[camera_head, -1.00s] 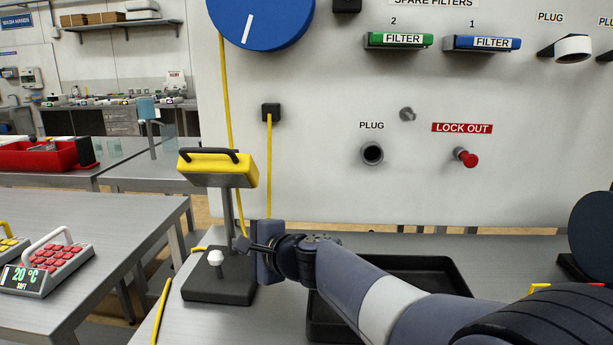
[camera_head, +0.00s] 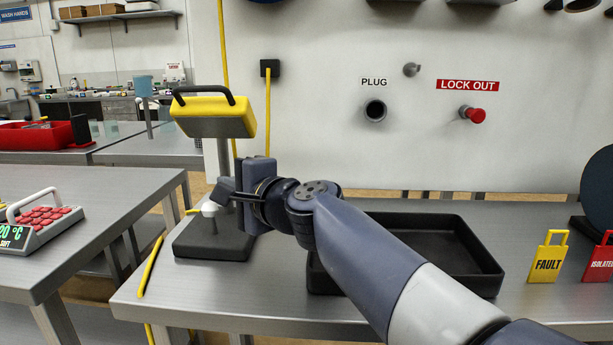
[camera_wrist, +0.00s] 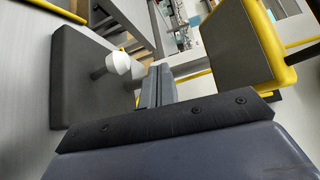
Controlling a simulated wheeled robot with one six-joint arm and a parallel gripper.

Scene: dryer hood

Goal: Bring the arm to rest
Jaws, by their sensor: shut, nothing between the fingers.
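My arm reaches in from the lower right of the head view and bends at the wrist. My gripper (camera_head: 224,192) points left, in front of the post of a stand with a yellow handled block (camera_head: 216,115) on top. The stand's black base (camera_head: 212,243) and its small white knob (camera_head: 209,208) are just below the gripper. In the wrist view the fingers (camera_wrist: 158,85) are together and empty. The white knob (camera_wrist: 118,63) shows beside them, apart in the picture. The exact gap to the post is hard to tell.
A black tray (camera_head: 480,272) lies on the metal table right of the stand, partly behind my arm. A yellow FAULT tag (camera_head: 548,258) and a red ISOLATED tag (camera_head: 599,262) stand farther right. The panel has a PLUG socket (camera_head: 375,111) and a red LOCK OUT knob (camera_head: 472,114).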

